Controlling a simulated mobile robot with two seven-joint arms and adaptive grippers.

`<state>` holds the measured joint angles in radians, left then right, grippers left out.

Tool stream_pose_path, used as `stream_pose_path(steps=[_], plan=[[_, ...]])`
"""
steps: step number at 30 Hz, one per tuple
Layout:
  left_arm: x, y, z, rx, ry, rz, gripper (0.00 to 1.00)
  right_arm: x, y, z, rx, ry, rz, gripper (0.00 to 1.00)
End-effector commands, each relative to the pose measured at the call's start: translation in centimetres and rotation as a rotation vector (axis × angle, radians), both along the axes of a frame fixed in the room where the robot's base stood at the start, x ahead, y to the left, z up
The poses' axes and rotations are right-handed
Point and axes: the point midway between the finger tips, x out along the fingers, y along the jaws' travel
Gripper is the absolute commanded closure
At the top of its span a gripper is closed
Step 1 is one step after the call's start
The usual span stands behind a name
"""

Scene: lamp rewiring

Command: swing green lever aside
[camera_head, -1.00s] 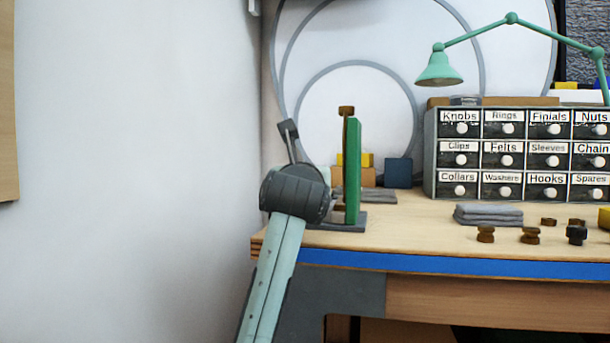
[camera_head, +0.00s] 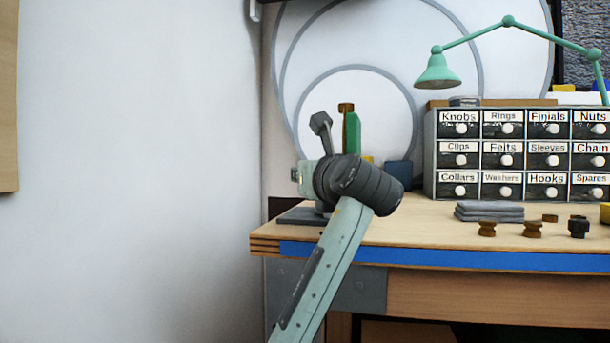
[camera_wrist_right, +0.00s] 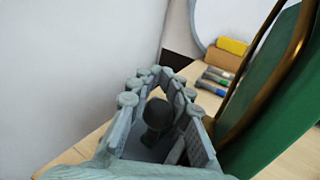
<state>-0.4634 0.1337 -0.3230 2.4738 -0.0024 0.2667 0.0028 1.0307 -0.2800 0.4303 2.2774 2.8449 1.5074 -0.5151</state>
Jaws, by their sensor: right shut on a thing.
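In the head view, a tall green upright piece (camera_head: 353,133) stands on the bench's left end, with a brown knob-topped rod (camera_head: 346,110) beside it. The green piece fills the right side of the right wrist view (camera_wrist_right: 280,100). My right gripper (camera_wrist_right: 155,76) is shut around a dark, round-headed knob (camera_wrist_right: 157,113), left of the green piece and apart from it. I cannot tell whether this knob is the lever's end. My wrist covers the lower green piece in the head view. A grey block-headed rod (camera_head: 320,122) rises left of it. My left gripper is out of view.
A drawer cabinet (camera_head: 430,160), folded grey cloths (camera_head: 488,212) and several small brown parts (camera_head: 532,229) are to the right on the bench. A green lamp (camera_head: 437,72) hangs over the cabinet. A white wall (camera_head: 130,170) is at the left.

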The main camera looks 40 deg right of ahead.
Motion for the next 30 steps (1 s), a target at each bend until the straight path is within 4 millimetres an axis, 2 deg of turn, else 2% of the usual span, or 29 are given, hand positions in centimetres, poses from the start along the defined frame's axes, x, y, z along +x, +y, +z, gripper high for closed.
stream_pose_path(steps=[3, 4, 9, 20, 30], plan=[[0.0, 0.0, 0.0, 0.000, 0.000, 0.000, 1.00, 0.0, -0.1, 0.0, 0.000, 0.001, -0.002, 1.00], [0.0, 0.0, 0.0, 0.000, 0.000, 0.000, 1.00, 0.0, -0.1, 0.0, 0.000, 0.001, -0.002, 0.80], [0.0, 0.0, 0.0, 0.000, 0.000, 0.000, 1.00, 0.0, -0.1, 0.0, 0.000, 0.001, -0.002, 0.61], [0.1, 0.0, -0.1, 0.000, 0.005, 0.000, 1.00, -0.6, 0.2, 0.0, 0.000, 0.000, -0.001, 0.61], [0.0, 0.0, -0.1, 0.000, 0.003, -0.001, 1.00, -5.6, 1.9, 0.1, 0.000, -0.003, -0.002, 0.61]])
